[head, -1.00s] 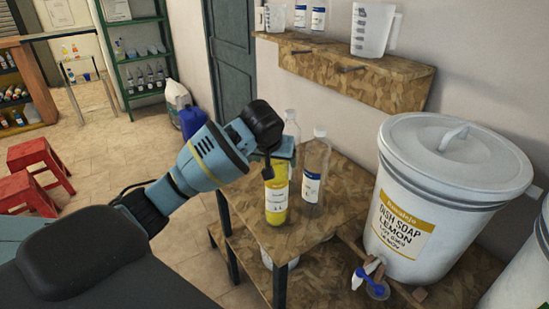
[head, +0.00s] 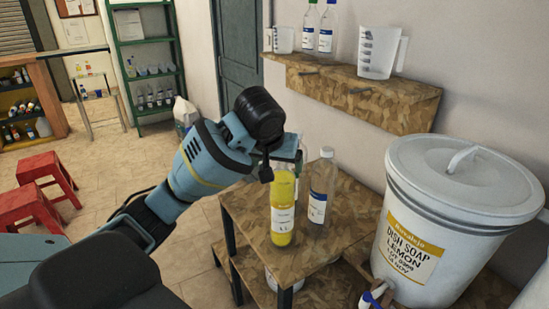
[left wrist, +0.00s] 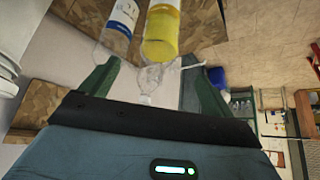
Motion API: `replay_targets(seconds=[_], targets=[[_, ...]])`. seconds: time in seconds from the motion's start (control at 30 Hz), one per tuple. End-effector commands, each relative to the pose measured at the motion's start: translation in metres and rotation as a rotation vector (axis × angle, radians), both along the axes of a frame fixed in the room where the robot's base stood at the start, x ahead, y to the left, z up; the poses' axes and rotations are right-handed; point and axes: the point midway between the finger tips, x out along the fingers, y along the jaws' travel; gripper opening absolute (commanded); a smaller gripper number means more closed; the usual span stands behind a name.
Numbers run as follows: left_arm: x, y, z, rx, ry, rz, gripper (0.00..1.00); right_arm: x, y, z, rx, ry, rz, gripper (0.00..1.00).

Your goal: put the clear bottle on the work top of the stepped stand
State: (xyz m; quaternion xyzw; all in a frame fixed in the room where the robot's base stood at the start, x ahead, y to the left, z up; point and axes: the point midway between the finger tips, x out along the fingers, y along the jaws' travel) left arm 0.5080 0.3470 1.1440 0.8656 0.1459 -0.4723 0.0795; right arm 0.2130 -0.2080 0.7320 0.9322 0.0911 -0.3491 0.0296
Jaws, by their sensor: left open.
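A clear, colourless bottle (head: 322,188) with a white and blue label stands upright on the upper top (head: 262,250) of the brown stepped stand. Beside it, to the left, is a bottle with yellow contents (head: 283,212), upright. My left gripper (head: 285,160) is open at the top of the yellow bottle, and hides its neck in the head view. In the left wrist view, the yellow bottle (left wrist: 162,30) and the clear labelled bottle (left wrist: 122,18) lie beyond the open fingers (left wrist: 150,78). A transparent neck shows between the fingers; I cannot tell whether they touch it. My right gripper is out of view.
A large white dish soap drum (head: 440,215) with a tap stands right of the bottles. A wall shelf (head: 350,93) above holds a jug (head: 380,52) and bottles. Red stools (head: 40,190) stand left. The stand's front upper corner is bare.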

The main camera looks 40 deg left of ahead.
Motion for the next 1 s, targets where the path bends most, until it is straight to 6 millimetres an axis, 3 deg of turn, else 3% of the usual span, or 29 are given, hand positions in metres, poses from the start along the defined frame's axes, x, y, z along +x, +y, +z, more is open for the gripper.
replay_targets(seconds=[0.27,1.0], targets=[[-0.011,-0.004,0.018,0.0,0.0,0.0,0.88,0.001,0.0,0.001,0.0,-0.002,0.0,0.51],[-0.011,-0.004,0.018,0.0,0.001,0.0,0.88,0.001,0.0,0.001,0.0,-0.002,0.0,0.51]])
